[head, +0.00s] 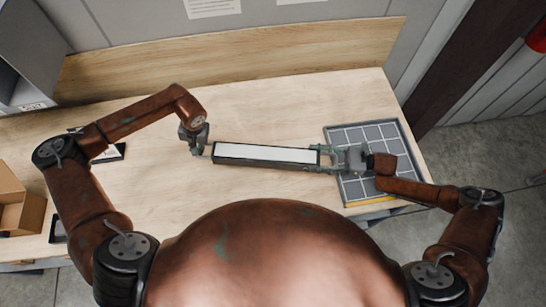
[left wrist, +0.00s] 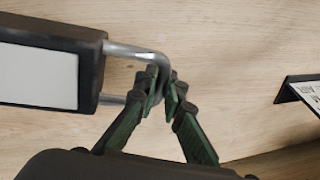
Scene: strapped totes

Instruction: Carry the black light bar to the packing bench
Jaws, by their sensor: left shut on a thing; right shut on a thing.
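The black light bar (head: 266,155), with a long white panel on top, lies level over the wooden packing bench (head: 270,112); I cannot tell whether it touches the wood. My left gripper (head: 205,150) is at its left end. In the left wrist view the green fingers of my left gripper (left wrist: 163,100) are closed on the metal handle at the end of the light bar (left wrist: 75,65). My right gripper (head: 328,158) is shut on the bar's right end, above a grey gridded tray. Its fingertips partly hide that end.
The grey gridded tray (head: 370,132) with a yellow front strip lies at the bench's right. A cardboard box (head: 20,205) stands at the left edge. A wooden backboard (head: 230,58) closes the rear.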

